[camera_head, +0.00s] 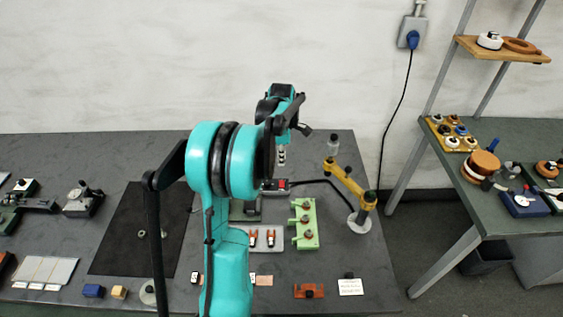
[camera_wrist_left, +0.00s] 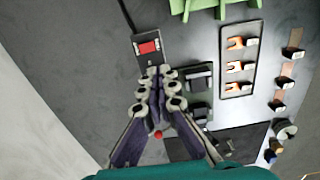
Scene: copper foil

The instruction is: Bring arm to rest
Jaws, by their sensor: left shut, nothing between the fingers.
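My left arm, teal and black, rises through the middle of the head view and reaches over the workbench (camera_head: 120,160). Its gripper (camera_head: 281,155) hangs above the back part of the bench, partly hidden by the arm. In the left wrist view the two dark-backed fingers of the gripper (camera_wrist_left: 160,82) are together and hold nothing. They appear above the bench close to a black box with a red switch (camera_wrist_left: 147,47), which also shows in the head view (camera_head: 282,184). My right gripper is in neither view.
A green rack (camera_head: 305,224), a tray with orange-tipped parts (camera_head: 264,243) and a yellow jointed arm (camera_head: 348,184) stand near my arm. A black mat (camera_head: 120,235) lies to the left. A second table (camera_head: 535,130) with a wooden shelf (camera_head: 500,47) stands at right.

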